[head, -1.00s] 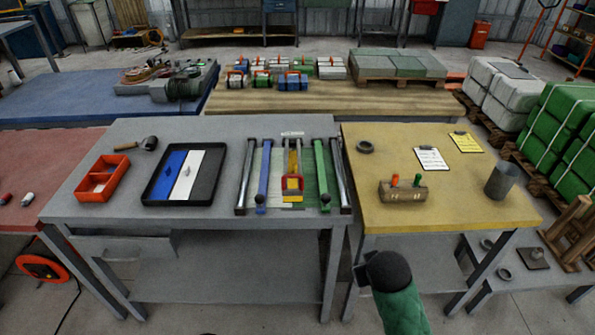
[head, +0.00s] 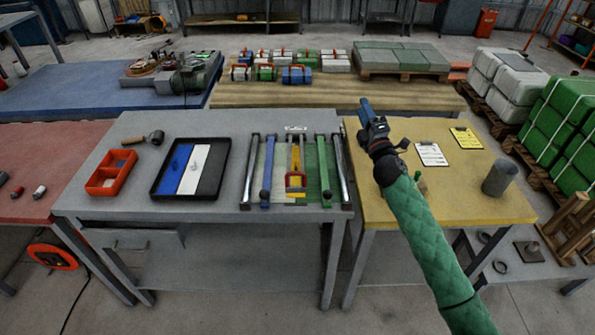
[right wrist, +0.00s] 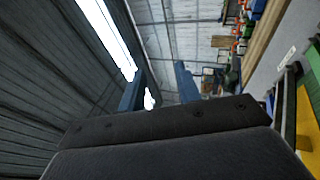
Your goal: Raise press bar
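The press fixture stands on the grey table (head: 130,220). It has two grey side rails (head: 250,172), a blue bar (head: 268,165), a green bar (head: 323,165) and a yellow piece with a red-edged handle (head: 295,180) between them. Which of these is the press bar I cannot tell; all lie low along the fixture. My right gripper (head: 366,108) is raised above the far left part of the yellow table, right of the fixture and not touching it. In the right wrist view its two blue fingers (right wrist: 160,88) stand apart with nothing between them. My left gripper is not in view.
An orange bin (head: 112,172), a mallet (head: 143,138) and a black tray (head: 157,192) with blue and white sheets are left of the fixture. The yellow table (head: 465,212) holds clipboards (head: 431,154) and a grey cup (head: 499,178). My arm hides part of that table.

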